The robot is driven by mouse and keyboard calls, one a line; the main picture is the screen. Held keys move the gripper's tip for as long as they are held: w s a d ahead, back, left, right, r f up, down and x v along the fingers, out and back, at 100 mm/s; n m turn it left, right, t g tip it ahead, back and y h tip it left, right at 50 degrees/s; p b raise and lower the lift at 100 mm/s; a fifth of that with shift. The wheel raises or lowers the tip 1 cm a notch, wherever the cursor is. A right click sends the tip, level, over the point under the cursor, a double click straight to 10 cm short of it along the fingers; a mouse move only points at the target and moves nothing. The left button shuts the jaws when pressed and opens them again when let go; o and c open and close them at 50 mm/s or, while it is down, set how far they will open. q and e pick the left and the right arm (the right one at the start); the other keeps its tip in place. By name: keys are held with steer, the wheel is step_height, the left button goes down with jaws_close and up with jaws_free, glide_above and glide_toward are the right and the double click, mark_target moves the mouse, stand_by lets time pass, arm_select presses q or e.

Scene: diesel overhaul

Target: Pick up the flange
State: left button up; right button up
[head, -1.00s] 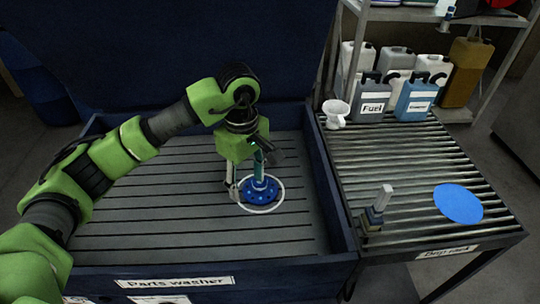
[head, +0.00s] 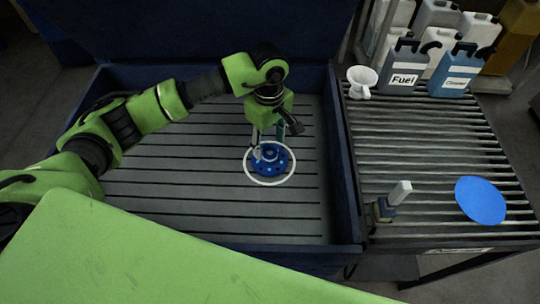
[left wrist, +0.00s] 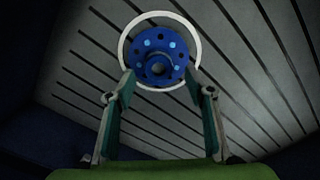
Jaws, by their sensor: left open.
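The blue flange (head: 271,160) lies on the slatted floor of the parts washer (head: 200,200), inside a white ring marking. In the left wrist view the flange (left wrist: 158,56) shows its round face with a central hub and several bolt holes. My left gripper (head: 268,150) points down right at the flange, and its fingers partly hide it. In the left wrist view the left gripper (left wrist: 164,85) has its fingers apart, with the flange just beyond the tips. Nothing is held between them. My right gripper is not in view.
The washer's side wall (head: 347,170) separates it from a slatted drip rack (head: 430,150) on the right. The rack holds a white funnel (head: 363,80), several jugs, a brush-like tool (head: 392,201) and a blue disc (head: 481,200). The washer floor around the flange is clear.

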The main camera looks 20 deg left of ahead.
mark_target(270, 151)
arm_select(q)
steer(key=shift+f, duration=0.3)
step_height(270, 151, down, 4)
steer(key=shift+d+r+p, duration=0.1)
steer(key=shift+r+p, duration=0.1)
steer(key=shift+p, duration=0.85)
steer(key=shift+w+f, duration=0.15)
steer(key=shift+f, duration=0.4)
jaws_close()
